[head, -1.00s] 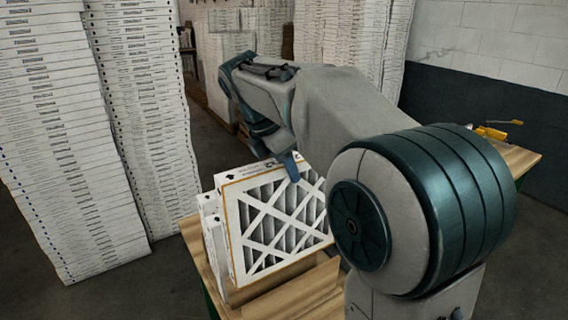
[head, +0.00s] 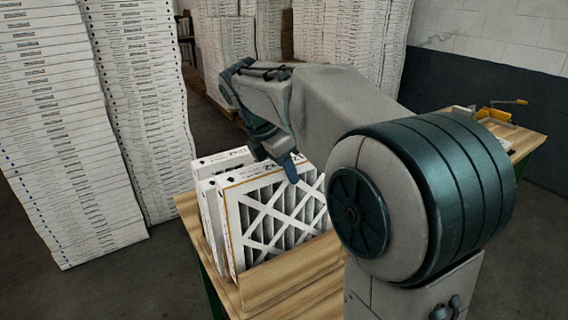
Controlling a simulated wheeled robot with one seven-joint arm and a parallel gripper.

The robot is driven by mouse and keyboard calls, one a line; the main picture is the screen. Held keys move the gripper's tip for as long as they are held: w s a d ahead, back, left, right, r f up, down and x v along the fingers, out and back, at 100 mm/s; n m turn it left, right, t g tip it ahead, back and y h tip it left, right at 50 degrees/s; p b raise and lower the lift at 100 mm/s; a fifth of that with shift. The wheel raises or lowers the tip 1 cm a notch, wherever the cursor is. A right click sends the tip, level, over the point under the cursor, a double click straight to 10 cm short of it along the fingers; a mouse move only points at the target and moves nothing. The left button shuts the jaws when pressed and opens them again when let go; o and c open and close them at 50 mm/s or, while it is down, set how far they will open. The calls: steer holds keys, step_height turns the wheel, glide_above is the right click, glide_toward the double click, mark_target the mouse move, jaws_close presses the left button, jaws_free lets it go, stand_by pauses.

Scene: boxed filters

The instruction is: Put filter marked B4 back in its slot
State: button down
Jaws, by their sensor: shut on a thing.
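A boxed filter (head: 262,222) with a white lattice over grey pleats stands upright at the front of the wooden rack (head: 285,285). Its lower edge is hidden behind the rack's front board. My gripper (head: 289,170) is shut on the filter's top edge, with one blue finger showing in front of its face. The other finger is hidden. The marking B4 is not readable here, so I cannot tell the filter's name from the picture. My arm hides the filter's right side.
More white boxed filters (head: 209,214) stand close behind the held one. Tall stacks of white boxes (head: 65,130) rise at the left, and others stand at the back. Yellow-handled tools (head: 494,113) lie at the table's far right (head: 525,140).

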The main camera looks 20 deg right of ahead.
mark_target(284, 189)
steer(key=shift+f+b, duration=1.3)
steer(key=shift+f, duration=1.8)
steer(key=c, duration=1.1)
jaws_free()
steer(key=shift+c, duration=0.2)
steer(key=shift+r, duration=0.15)
steer(key=shift+r+p, duration=3.45)
steer(key=shift+p, duration=0.15)
steer(key=shift+f, duration=0.1)
